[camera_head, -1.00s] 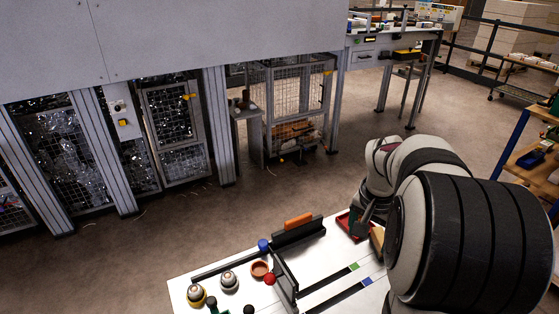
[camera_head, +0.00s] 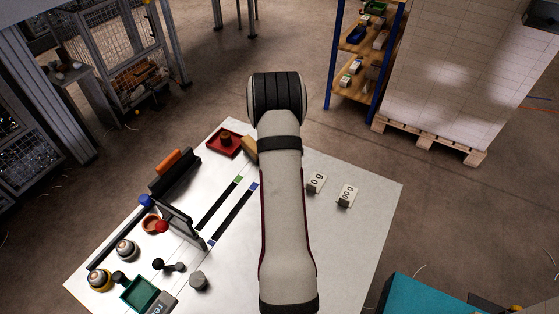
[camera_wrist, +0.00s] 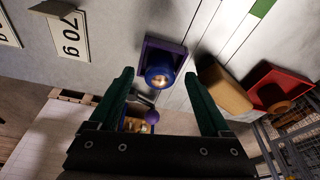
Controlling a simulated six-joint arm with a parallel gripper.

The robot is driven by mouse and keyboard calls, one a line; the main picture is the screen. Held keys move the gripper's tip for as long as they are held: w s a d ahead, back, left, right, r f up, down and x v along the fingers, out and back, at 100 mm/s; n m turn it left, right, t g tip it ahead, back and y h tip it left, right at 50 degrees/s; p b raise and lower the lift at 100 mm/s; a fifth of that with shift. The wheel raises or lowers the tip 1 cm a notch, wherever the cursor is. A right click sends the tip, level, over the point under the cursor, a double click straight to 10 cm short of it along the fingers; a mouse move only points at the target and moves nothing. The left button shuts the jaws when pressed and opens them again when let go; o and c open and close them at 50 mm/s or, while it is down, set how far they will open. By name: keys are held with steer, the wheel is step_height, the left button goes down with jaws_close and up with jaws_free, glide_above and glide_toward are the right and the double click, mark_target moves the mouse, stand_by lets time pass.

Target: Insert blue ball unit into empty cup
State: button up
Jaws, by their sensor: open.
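In the wrist view, a blue round unit with a shiny rounded centre (camera_wrist: 160,76) sits on a purple square tray (camera_wrist: 150,52). My gripper (camera_wrist: 158,84) is open, with its green fingers apart on either side of the blue unit in the picture; I cannot tell how far above it they are. In the head view, an orange-brown cup (camera_head: 150,222) that looks empty stands at the table's left. Silver-domed units stand near it, one with a pale base (camera_head: 126,250) and one with a yellow base (camera_head: 98,280). My arm hides the gripper and purple tray in the head view.
A red tray (camera_head: 222,146) holds a brown round piece beside a tan block (camera_head: 250,150). A dark upright bracket (camera_head: 183,224) stands near a red ball (camera_head: 162,226) and a blue ball (camera_head: 145,200). Weight cards (camera_head: 347,195) stand at right. The table's lower right is clear.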

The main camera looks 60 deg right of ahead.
jaws_close()
stand_by(0.4)
steer(key=r, duration=0.4)
steer(key=shift+s+r, duration=0.3)
steer(key=shift+s, duration=0.1)
steer(key=s+r, duration=0.6)
steer(key=s, duration=0.5)
steer(key=w+a+n+t+y, duration=0.1)
steer(key=w+a+n, duration=0.4)
steer(key=w, duration=0.4)
steer(key=w+a+n+t, duration=0.1)
steer(key=w+a+n, duration=0.2)
steer(key=w+a, duration=0.45)
steer(key=w+a+n+y, duration=0.1)
steer(key=w+a+n, duration=0.5)
steer(key=a, duration=0.5)
steer(key=w+a+n+y, duration=0.2)
steer(key=w+a+n, duration=0.2)
steer(key=w+a, duration=0.55)
steer(key=shift+t, duration=0.3)
steer(key=f, duration=0.3)
steer(key=a+f, duration=0.1)
steer(key=f, duration=0.6)
steer(key=shift+s+a+f, duration=0.25)
steer(key=shift+f, duration=0.15)
